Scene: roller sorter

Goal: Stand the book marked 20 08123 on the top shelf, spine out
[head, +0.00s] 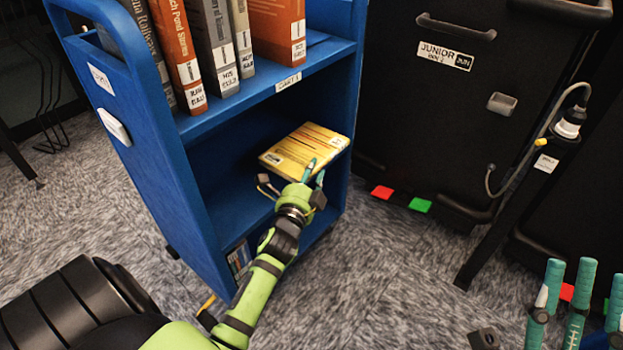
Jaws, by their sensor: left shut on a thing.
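I cannot read the number on that label. My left gripper (313,172) is shut on the book's near edge, its teal fingertips at the cover. The top shelf (250,83) holds several upright books, spines facing me. Teal finger-like parts at the lower right edge seem to be my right gripper (568,305). They are cut off, and I cannot tell how wide it stands.
More books (240,258) sit low in the cart.

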